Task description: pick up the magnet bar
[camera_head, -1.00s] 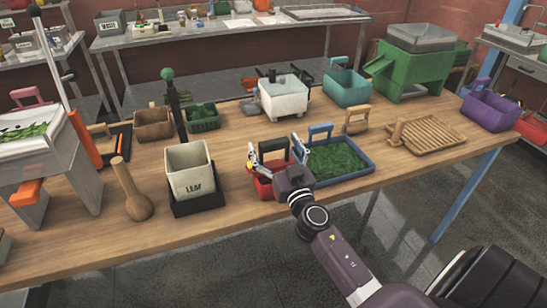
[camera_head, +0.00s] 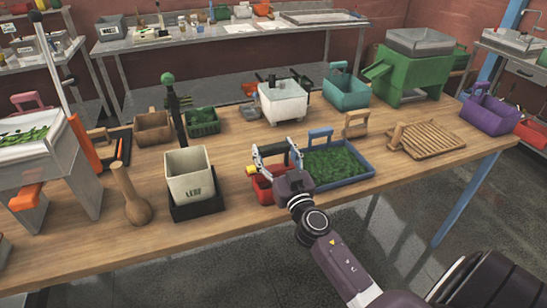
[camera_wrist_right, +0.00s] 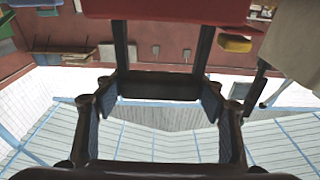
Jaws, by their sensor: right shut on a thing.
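A red piece (camera_head: 263,187) with a dark upright handle stands at the front edge of the wooden table; I take it for the magnet bar. My right gripper (camera_head: 277,152) is at that handle from the front, one finger at each end, and is shut on it. In the right wrist view the dark crossbar (camera_wrist_right: 160,85) lies between the fingertips, and its two legs run up to the red body (camera_wrist_right: 165,8). The gripper's palm hides part of the red piece in the head view. I cannot tell whether it is lifted. My left gripper is not in view.
A blue tray (camera_head: 366,173) of green leaves stands close on the right. A cream bin (camera_head: 189,175) and a wooden pestle-like tool (camera_head: 132,195) are on the left. A white box (camera_head: 284,103) is behind. The front table strip between bin and gripper is clear.

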